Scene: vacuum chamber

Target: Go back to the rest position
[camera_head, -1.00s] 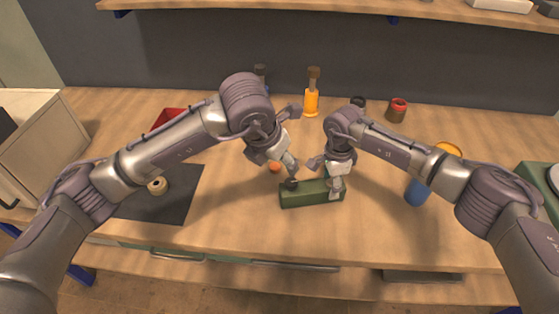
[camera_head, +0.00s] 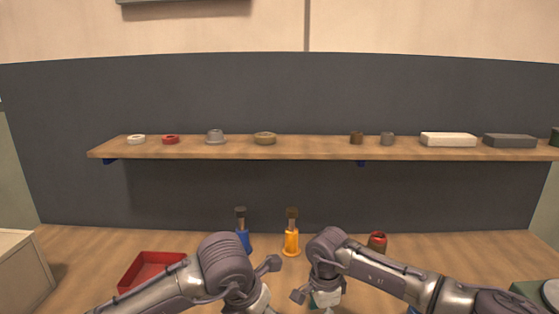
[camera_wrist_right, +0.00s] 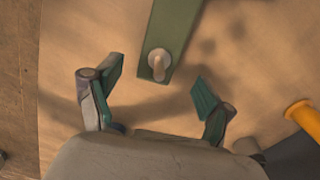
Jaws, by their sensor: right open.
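My right gripper (camera_wrist_right: 159,84) is open and empty in the right wrist view, its two green-padded fingers apart. The end of a green block (camera_wrist_right: 172,30) with a pale round peg (camera_wrist_right: 158,65) lies ahead of the gap between them. I see no contact with the fingers. In the head view, my right forearm (camera_head: 385,275) comes in from the right and my left wrist (camera_head: 230,265) from the left, both low over the table.
A red tray (camera_head: 150,268), a blue bottle-like item (camera_head: 243,238), an orange one (camera_head: 291,240) and a red-topped jar (camera_head: 377,241) stand on the table behind my arms. A wooden shelf (camera_head: 310,152) with several small parts runs along the dark wall.

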